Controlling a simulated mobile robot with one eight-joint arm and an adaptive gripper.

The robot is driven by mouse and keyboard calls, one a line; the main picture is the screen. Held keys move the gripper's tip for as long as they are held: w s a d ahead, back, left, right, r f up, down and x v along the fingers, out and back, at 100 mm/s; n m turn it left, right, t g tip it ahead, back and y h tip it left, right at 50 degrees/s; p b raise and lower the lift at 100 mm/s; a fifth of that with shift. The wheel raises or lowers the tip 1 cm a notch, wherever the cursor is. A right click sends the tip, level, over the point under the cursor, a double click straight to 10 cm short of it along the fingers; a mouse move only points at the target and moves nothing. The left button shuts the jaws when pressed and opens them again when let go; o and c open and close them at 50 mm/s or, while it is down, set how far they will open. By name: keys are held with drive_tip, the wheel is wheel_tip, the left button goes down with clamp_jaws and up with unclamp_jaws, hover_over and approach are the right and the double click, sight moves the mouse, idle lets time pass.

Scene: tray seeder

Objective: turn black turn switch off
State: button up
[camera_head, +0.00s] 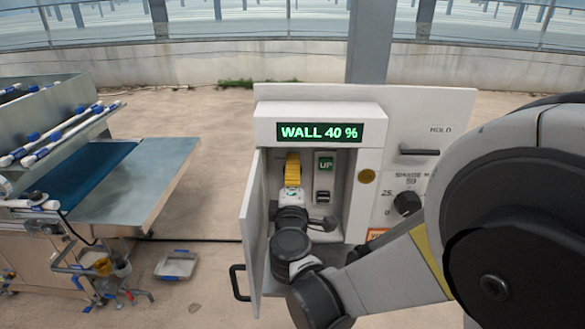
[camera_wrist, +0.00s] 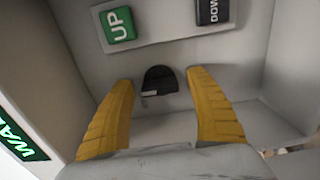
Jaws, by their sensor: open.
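My gripper (camera_head: 292,165) reaches into an open white cabinet (camera_head: 348,235), its yellow fingers pointing at the back panel. In the wrist view my gripper (camera_wrist: 158,78) is open, its fingers apart on either side of a small rounded black switch (camera_wrist: 160,79) with a grey tab near its lower edge. I see no clear contact, and the gap to the switch is hard to judge. In the head view this switch is hidden behind my gripper. Another black knob (camera_head: 407,203) with a numbered scale is on the outer panel, right of the cabinet opening.
A green UP button (camera_wrist: 118,24) and a dark DOWN button (camera_wrist: 212,10) sit close beside the switch. The cabinet door (camera_head: 254,225) stands open at the left. A display (camera_head: 319,132) reads WALL 40 %.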

drive_tip(key=c, duration=1.2)
drive_tip(key=shift+n, duration=0.3)
drive_tip(key=n+b, duration=0.1)
drive_tip(key=n, duration=0.4)
drive_tip(key=n+b, duration=0.1)
drive_tip(key=n, duration=0.5)
drive_tip(key=shift+r, duration=0.15)
drive_tip(key=shift+n, duration=0.3)
drive_tip(key=o, duration=1.2)
